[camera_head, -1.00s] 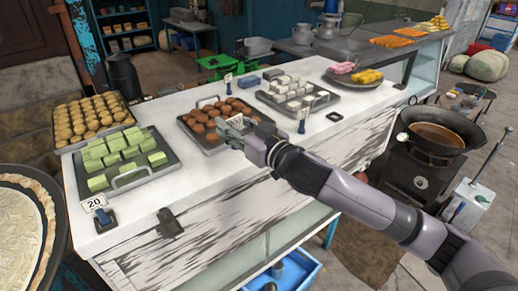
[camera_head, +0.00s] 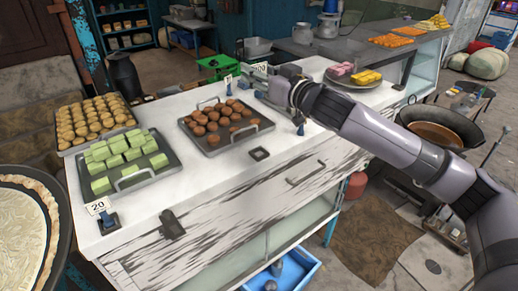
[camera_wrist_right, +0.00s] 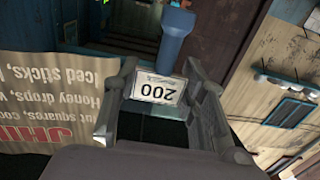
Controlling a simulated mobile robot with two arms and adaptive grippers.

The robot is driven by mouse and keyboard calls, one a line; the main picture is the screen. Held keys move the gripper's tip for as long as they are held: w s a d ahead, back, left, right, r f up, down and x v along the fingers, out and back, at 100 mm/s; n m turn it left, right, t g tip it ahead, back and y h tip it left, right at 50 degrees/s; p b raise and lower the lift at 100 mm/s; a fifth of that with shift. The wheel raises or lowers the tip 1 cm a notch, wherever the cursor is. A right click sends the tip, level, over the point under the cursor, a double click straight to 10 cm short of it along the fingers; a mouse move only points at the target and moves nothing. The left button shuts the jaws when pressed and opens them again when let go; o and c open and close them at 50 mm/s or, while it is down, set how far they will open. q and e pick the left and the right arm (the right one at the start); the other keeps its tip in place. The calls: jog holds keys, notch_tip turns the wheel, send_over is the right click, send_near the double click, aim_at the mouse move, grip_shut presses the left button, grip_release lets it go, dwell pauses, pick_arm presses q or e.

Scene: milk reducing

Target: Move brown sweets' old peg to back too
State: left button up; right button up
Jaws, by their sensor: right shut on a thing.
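My right gripper (camera_head: 264,73) is shut on a small price card reading 200 (camera_wrist_right: 158,89), which sits between its fingers in the right wrist view. A blue peg (camera_wrist_right: 177,35) shows just beyond the card there. In the head view the gripper is over the back of the counter, right of the brown sweets (camera_head: 228,115), which lie on a grey tray (camera_head: 235,142). Another blue peg with a card (camera_head: 228,82) stands behind that tray. A further blue peg (camera_head: 299,126) stands at the front, to the right. My left gripper is not in view.
The white counter (camera_head: 215,190) also holds green blocks on a tray (camera_head: 138,177) and round buns (camera_head: 95,118) at left. A blue peg with a 20 card (camera_head: 97,207) stands front left. My arm hides the white sweets.

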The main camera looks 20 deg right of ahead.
notch_tip(320, 180, down, 19)
jog(key=shift+r+p, duration=0.2)
jog(key=shift+p, duration=0.3)
jog(key=shift+f, duration=0.1)
jog(key=shift+f, duration=0.2)
jog(key=o, duration=1.1)
jog(key=shift+o, duration=0.2)
